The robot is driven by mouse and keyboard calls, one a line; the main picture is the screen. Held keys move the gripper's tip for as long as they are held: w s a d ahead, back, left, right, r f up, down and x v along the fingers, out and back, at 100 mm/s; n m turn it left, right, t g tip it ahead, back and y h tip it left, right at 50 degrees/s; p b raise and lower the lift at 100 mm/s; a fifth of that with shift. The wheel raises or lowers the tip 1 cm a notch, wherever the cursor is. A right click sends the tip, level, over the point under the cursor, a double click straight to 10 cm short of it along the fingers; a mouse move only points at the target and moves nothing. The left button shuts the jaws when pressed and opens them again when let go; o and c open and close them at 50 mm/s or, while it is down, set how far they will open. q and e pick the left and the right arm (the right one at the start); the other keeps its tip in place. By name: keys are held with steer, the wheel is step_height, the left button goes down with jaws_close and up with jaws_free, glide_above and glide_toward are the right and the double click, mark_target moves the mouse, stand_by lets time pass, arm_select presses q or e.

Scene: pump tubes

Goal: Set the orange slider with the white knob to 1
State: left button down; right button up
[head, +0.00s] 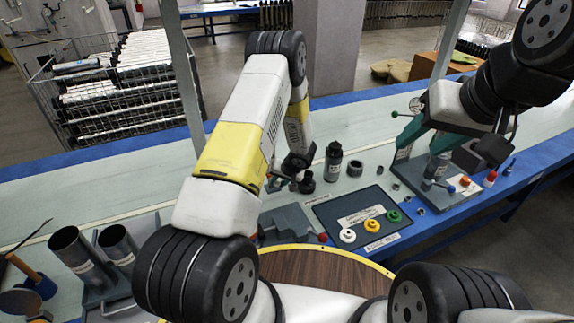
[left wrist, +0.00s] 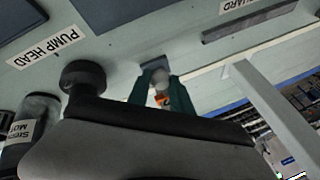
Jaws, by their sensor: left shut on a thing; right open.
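In the left wrist view a pale round knob (left wrist: 160,78) sits between the teal fingers of my left gripper (left wrist: 159,84), which are shut on it. A small orange piece (left wrist: 162,100), seemingly the slider, shows just below the knob between the fingers. My dark gripper body covers the area nearer the camera. I cannot read a scale or the slider's setting. In the head view my left forearm hides the knob and slider. My right gripper (head: 424,142) is at the right over the bench, open, with its teal fingers apart.
A dark tray with white (head: 347,236), yellow (head: 372,226) and green (head: 393,216) parts lies in the middle. Grey tubes (head: 72,244) stand at the left. A pale post (left wrist: 275,120) rises near my left gripper.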

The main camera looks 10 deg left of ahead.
arm_select(q)
steer(key=shift+d+f, duration=0.1)
steer(key=shift+f, duration=1.95)
steer(key=c, duration=1.1)
jaws_free()
steer(key=shift+c, duration=0.2)
steer(key=shift+r, duration=0.1)
steer(key=v, duration=0.7)
steer(key=shift+s+r, duration=0.2)
steer(key=shift+d, duration=0.1)
